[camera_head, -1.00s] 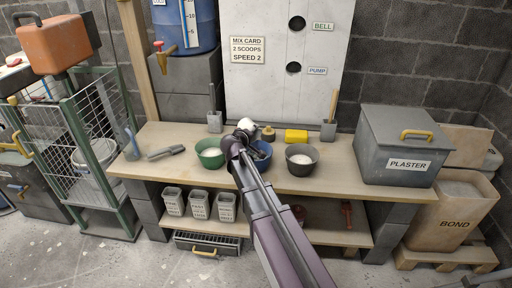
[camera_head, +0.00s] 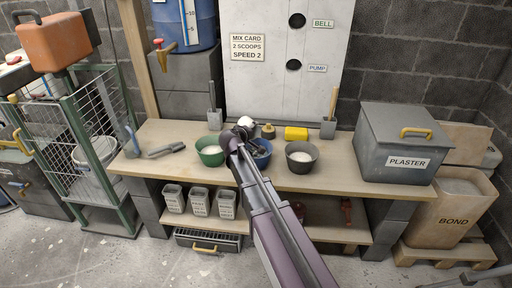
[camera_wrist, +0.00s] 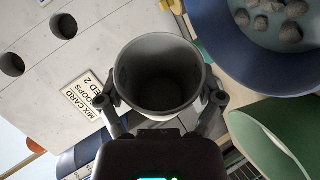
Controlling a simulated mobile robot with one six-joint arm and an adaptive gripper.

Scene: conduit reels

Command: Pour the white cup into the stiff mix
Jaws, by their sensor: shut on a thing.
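The white cup (camera_head: 246,122) is held above the bench, with its white side showing just past the end of my arm. In the wrist view my gripper (camera_wrist: 163,100) is shut on the cup (camera_wrist: 126,72), one finger on each side. Its round mouth faces the camera; the inside is dark grey, and I cannot make out any contents. The blue bowl (camera_head: 264,159) is partly hidden behind my arm. In the wrist view the blue bowl (camera_wrist: 238,68) holds several grey lumps in a greyish mass. I cannot tell for sure which bowl is the stiff mix.
The green bowl (camera_head: 209,158) with pale contents is left of my arm; the dark grey bowl (camera_head: 301,164) with white contents is right. Behind stand a brown jar (camera_head: 268,131), a yellow block (camera_head: 296,133) and the mix card (camera_head: 248,47). The plaster bin (camera_head: 395,148) fills the bench's right end.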

